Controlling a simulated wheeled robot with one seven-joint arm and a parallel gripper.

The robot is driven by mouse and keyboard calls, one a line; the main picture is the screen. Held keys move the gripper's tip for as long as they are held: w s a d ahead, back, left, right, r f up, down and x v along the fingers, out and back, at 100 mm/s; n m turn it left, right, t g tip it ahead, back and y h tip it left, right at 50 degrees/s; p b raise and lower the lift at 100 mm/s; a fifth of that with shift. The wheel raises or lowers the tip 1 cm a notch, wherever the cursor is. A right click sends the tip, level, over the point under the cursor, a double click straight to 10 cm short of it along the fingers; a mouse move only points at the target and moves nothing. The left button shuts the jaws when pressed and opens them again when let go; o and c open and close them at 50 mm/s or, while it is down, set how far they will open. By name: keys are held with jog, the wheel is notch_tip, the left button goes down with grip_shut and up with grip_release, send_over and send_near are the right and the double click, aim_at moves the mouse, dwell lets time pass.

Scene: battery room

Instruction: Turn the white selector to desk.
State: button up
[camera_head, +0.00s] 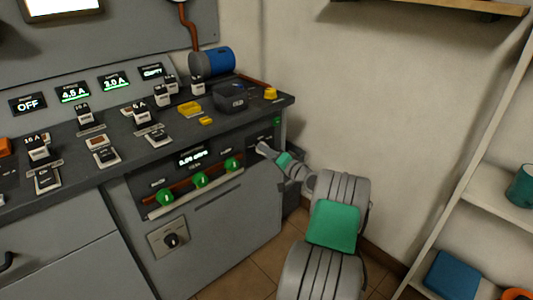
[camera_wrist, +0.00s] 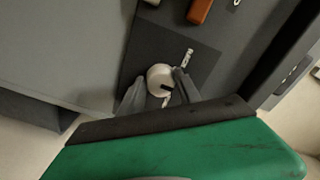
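The white selector (camera_wrist: 160,76) is a round pale knob with a dark notch on its lower right, on a dark panel. In the wrist view my gripper (camera_wrist: 160,84) has one finger on each side of it. The frames do not show whether the fingers press on the knob or stand slightly apart from it. Small white markings (camera_wrist: 188,57) lie beside the knob, too small to read. In the head view my gripper (camera_head: 265,149) reaches the right end of the grey console's front panel and hides the selector there.
Left of my gripper are several green knobs (camera_head: 200,180) under a lit display (camera_head: 192,156). A black rotary switch (camera_head: 170,240) sits lower. The console top (camera_head: 60,158) carries switches and yellow parts. A wall stands to the right, with a shelf (camera_head: 497,190) beyond it.

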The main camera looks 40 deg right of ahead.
jog(key=o, duration=0.4)
jog(key=shift+c, duration=0.2)
jog(key=s+p, duration=0.1)
jog(key=s, duration=0.6)
jog(key=shift+s, duration=0.4)
